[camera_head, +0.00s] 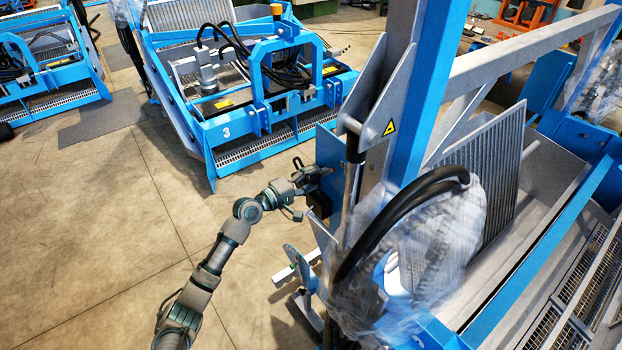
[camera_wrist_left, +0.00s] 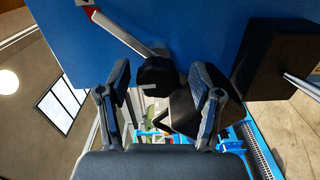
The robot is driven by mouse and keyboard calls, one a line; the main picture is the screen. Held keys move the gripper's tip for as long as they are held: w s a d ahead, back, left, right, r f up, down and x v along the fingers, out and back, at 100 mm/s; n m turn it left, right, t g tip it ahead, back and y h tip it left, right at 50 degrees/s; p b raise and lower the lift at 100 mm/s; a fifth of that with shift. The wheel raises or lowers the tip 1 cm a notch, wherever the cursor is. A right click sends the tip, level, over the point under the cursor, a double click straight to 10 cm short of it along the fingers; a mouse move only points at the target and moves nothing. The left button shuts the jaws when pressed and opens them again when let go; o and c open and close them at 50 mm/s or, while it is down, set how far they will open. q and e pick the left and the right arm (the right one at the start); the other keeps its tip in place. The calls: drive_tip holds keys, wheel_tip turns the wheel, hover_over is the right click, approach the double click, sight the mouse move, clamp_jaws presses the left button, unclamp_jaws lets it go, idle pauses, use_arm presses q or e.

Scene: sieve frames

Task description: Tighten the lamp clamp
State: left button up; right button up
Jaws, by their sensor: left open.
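My left gripper (camera_head: 314,172) reaches in from the left, in front of a blue panel (camera_head: 328,150) on the machine's side. In the left wrist view the same gripper (camera_wrist_left: 160,82) has its two fingers spread apart. A black rounded piece (camera_wrist_left: 157,71) shows between and just beyond the fingertips, with a pale lever (camera_wrist_left: 122,33) running up from it to a red end. It may be the lamp clamp, but I cannot tell for sure. Nothing is seen gripped, and contact cannot be told. My right gripper is not in view.
A black block (camera_wrist_left: 268,58) with a thin rod sits right of the fingers in the wrist view. A plastic-wrapped bundle with a thick black hose (camera_head: 400,215) hangs right of my arm. Another blue frame (camera_head: 225,131) stands behind. The floor (camera_head: 95,240) at left is clear.

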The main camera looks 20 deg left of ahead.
use_arm(q)
drive_tip(key=shift+s+a, duration=0.1)
drive_tip(key=v, duration=1.1)
drive_tip(key=shift+s+a, duration=0.2)
drive_tip(key=shift+a, duration=0.15)
drive_tip(key=shift+d, duration=0.1)
drive_tip(key=shift+f, duration=0.15)
